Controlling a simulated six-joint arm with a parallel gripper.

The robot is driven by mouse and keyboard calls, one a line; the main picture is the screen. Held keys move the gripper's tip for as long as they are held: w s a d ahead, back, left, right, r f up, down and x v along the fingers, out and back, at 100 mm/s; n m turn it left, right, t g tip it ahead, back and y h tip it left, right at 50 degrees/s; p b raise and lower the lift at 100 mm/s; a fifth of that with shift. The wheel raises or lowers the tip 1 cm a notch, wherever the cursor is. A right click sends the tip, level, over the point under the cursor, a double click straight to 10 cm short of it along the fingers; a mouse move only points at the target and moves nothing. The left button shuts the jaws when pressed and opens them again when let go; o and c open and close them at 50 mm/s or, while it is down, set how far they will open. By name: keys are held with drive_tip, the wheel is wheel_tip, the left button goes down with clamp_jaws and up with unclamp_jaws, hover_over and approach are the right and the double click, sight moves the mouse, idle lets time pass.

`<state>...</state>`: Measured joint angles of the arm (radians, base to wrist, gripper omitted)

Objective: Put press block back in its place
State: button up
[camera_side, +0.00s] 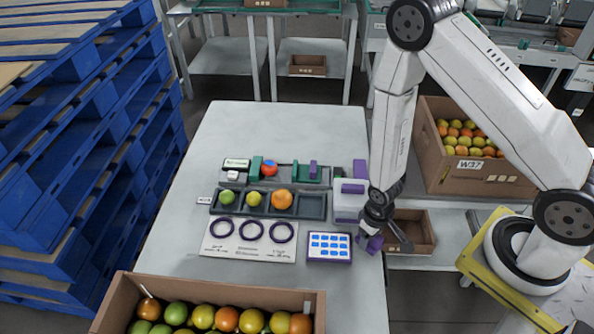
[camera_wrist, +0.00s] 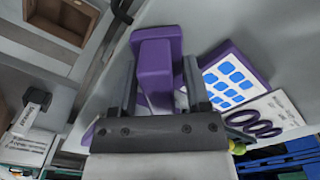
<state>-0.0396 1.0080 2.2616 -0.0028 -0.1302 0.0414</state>
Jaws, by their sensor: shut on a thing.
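My gripper (camera_side: 381,236) is low at the right edge of the white table, just right of the blue-and-white card. It is shut on a purple block, which I take to be the press block (camera_side: 371,243). In the wrist view the purple block (camera_wrist: 154,62) stands between the two fingers of my gripper (camera_wrist: 160,72), its wider end beyond the fingertips. Whether it touches the table cannot be told. A white unit with a purple bar (camera_side: 350,200) stands on the table behind my gripper.
A dark tray (camera_side: 314,206) holds a green, a yellow and an orange fruit; its right compartment is empty. A sheet with three purple rings (camera_side: 250,250) and the purple-edged card (camera_side: 329,247) lie in front. A rack (camera_side: 285,180) stands behind. A crate of fruit (camera_side: 225,287) fills the front.

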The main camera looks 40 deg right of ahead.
drive_tip(key=shift+f, duration=0.4)
idle(0.6)
drive_tip(key=o, duration=1.1)
drive_tip(key=shift+c, duration=1.4)
drive_tip(key=shift+r, duration=0.1)
drive_tip(key=shift+r, duration=3.4)
drive_tip(key=shift+r, duration=0.15)
